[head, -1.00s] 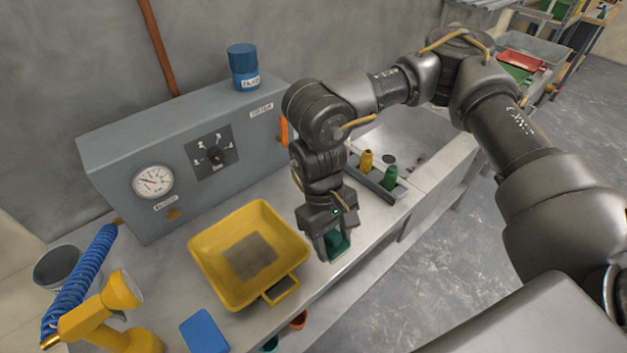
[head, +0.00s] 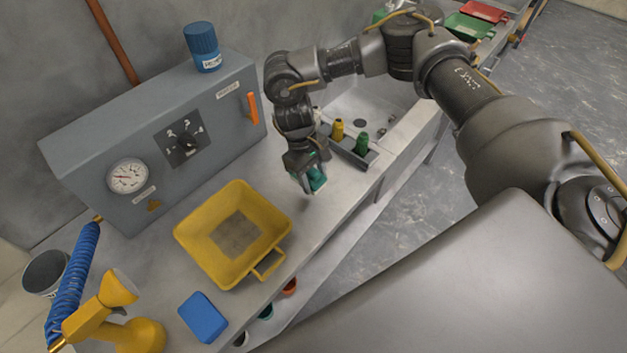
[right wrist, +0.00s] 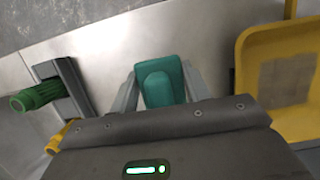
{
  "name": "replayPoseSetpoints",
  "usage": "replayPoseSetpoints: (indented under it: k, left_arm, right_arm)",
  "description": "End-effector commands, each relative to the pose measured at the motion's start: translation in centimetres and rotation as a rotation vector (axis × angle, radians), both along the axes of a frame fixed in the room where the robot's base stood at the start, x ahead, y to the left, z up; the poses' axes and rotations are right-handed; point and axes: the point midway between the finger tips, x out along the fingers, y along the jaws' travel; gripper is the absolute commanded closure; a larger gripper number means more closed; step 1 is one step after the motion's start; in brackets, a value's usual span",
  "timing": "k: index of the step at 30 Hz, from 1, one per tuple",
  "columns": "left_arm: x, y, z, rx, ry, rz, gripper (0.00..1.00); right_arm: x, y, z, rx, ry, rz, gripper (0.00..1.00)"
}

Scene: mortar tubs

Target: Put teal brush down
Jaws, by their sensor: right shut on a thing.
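The teal brush (head: 317,179) is held in my right gripper (head: 310,185), low over the metal bench between the yellow tub and the bottle rack. In the right wrist view the teal brush (right wrist: 160,82) sits between the two grey fingers of the right gripper (right wrist: 162,85), which are shut on it. Whether its underside touches the bench cannot be told. My left gripper is in no view.
The yellow tub (head: 266,211) stands left of the gripper. A rack (head: 345,147) with a yellow and a green bottle is to the right, near the sink (head: 385,100). A blue block (head: 203,317) lies in front of the tub. Bare bench (head: 318,225) surrounds the gripper.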

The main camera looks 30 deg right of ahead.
Motion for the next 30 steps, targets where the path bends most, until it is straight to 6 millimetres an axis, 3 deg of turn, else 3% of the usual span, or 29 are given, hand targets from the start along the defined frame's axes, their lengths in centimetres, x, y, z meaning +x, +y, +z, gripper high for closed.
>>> replayPoseSetpoints:
  k: [3,11,19,30]
  left_arm:
    - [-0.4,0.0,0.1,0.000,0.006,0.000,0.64]
    - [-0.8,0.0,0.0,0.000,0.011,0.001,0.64]
    - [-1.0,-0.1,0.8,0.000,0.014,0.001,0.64]
    - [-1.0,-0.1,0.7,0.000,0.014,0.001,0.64]
  right_arm:
    - [0.8,-0.5,-1.2,0.000,0.001,-0.001,0.78]
    - [1.3,-0.8,-1.9,0.001,0.000,-0.001,0.78]
    - [1.5,-1.0,-5.0,0.001,0.002,-0.002,0.78]
    - [1.5,-1.0,-5.5,0.001,0.000,0.000,0.78]
